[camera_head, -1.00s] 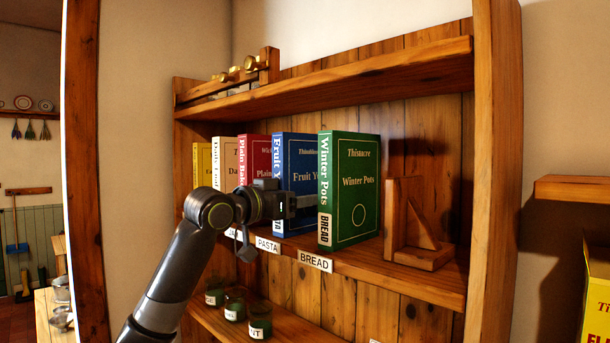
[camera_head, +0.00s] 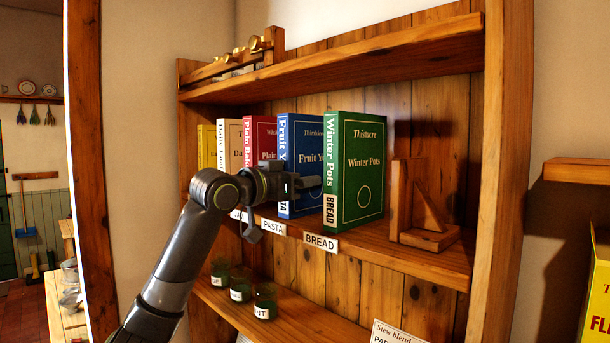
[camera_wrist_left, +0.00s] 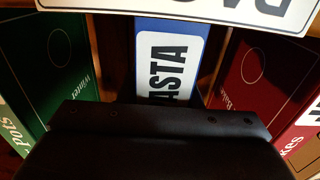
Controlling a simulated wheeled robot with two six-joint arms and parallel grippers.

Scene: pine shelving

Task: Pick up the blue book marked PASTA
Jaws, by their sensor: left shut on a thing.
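The blue book (camera_head: 303,142) stands upright on the middle shelf, between the green Winter Pots book (camera_head: 360,150) and the red book (camera_head: 262,135). Its spine carries a white label, partly covered in the head view by my gripper. In the left wrist view, the blue book (camera_wrist_left: 195,30) shows its label reading "ASTA", the rest hidden behind my gripper body. My left gripper (camera_head: 300,184) is at the lower half of the blue book and shut on it, with one finger across its front cover. My right gripper is out of view.
A cream book (camera_head: 229,140) and a yellow book (camera_head: 206,147) stand further left. Shelf tags PASTA (camera_head: 273,226) and BREAD (camera_head: 321,243) hang on the shelf edge. A wooden bookend (camera_head: 420,210) stands right of the green book. Green jars (camera_head: 264,300) sit below.

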